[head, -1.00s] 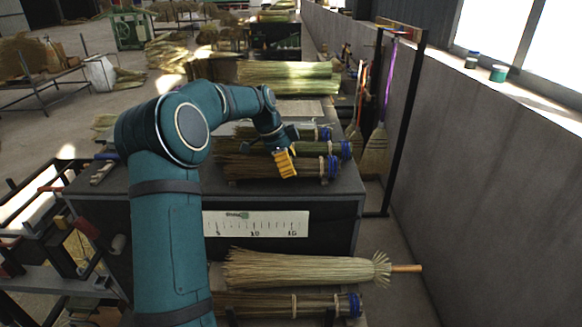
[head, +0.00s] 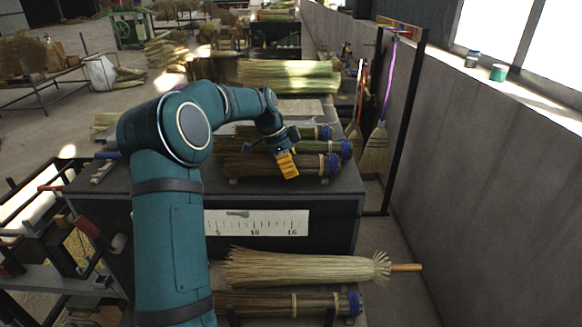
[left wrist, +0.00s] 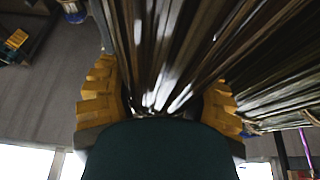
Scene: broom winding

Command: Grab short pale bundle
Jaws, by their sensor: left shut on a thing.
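My left gripper (head: 287,165), with yellow fingers, reaches down over the front of several tied bundles on the dark bench. In the left wrist view more stalks (left wrist: 275,85) are close at the right. My right gripper does not clearly show.
A ruler plate (head: 255,223) is on the bench's front. A pale broom (head: 300,268) and a blue-bound bundle (head: 280,303) lie below it. A black rack with hanging brooms (head: 376,150) and a grey wall (head: 480,190) bound the right side.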

